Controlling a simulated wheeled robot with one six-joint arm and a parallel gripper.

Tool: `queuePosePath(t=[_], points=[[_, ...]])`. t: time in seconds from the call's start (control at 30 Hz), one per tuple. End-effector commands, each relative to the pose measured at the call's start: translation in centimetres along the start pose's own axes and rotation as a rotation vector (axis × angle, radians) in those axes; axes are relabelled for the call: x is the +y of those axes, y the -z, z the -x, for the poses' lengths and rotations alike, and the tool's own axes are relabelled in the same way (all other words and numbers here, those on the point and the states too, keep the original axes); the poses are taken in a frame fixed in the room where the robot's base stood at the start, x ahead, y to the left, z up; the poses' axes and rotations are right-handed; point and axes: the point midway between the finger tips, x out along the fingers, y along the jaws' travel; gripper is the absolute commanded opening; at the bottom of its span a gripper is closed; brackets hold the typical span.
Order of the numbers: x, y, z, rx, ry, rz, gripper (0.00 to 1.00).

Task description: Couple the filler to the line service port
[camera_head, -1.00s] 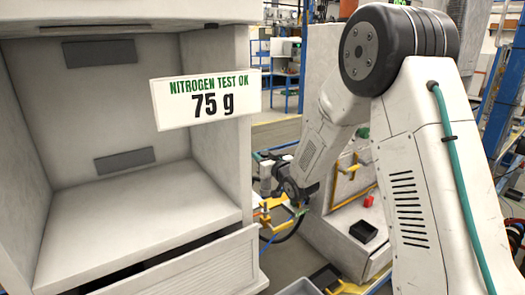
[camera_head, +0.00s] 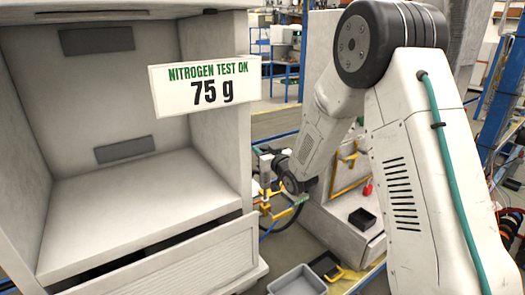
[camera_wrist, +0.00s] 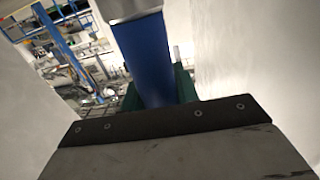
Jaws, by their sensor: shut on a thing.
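My gripper (camera_head: 268,172) is at the far end of my arm, beside the right wall of the white cabinet. It is small and partly hidden by my wrist in the head view. In the wrist view a blue body (camera_wrist: 145,60) with a silver end stands in front of the wrist, with dark green parts around its lower end. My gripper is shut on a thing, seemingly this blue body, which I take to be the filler. A yellow part and a dark hose (camera_head: 290,222) hang just below the gripper. I cannot make out the line service port.
The open white cabinet (camera_head: 130,195) fills the left, with a sign (camera_head: 204,84) reading "NITROGEN TEST OK 75 g". To the right are a black box (camera_head: 362,219) and a small red object (camera_head: 367,188) on a pale unit. A grey bin (camera_head: 297,281) is at the bottom.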

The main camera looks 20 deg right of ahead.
Motion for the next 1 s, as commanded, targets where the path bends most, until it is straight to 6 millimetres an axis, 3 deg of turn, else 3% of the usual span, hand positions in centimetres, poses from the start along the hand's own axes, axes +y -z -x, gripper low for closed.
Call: queuePosePath(t=[1.0], points=[[0.0,-0.48,-0.03,0.001,0.0,0.0,0.0]])
